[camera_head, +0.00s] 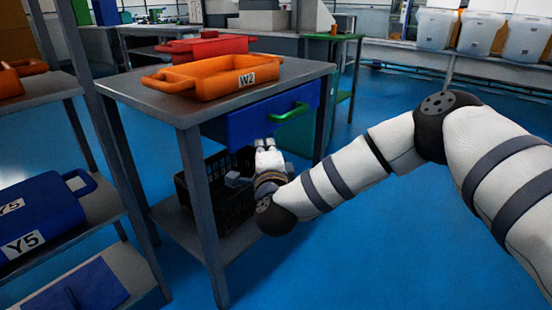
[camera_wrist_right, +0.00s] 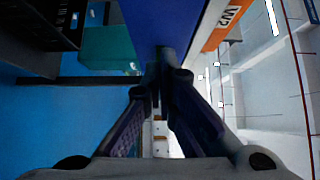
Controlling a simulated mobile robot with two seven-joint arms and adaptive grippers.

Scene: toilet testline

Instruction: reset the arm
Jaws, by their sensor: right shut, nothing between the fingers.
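My right arm reaches in from the right in the head view. Its gripper (camera_head: 262,150) is in front of the grey table, just below the blue drawer (camera_head: 250,120) with the green handle (camera_head: 290,113). In the right wrist view the fingers (camera_wrist_right: 160,70) come together with nothing seen between them. The blue drawer (camera_wrist_right: 165,22) is close beyond the fingertips there; I cannot tell whether they touch it. My left gripper is in neither view.
A shelf with a blue Y5 bin (camera_head: 40,215) is at left. Blue floor is open at front right.

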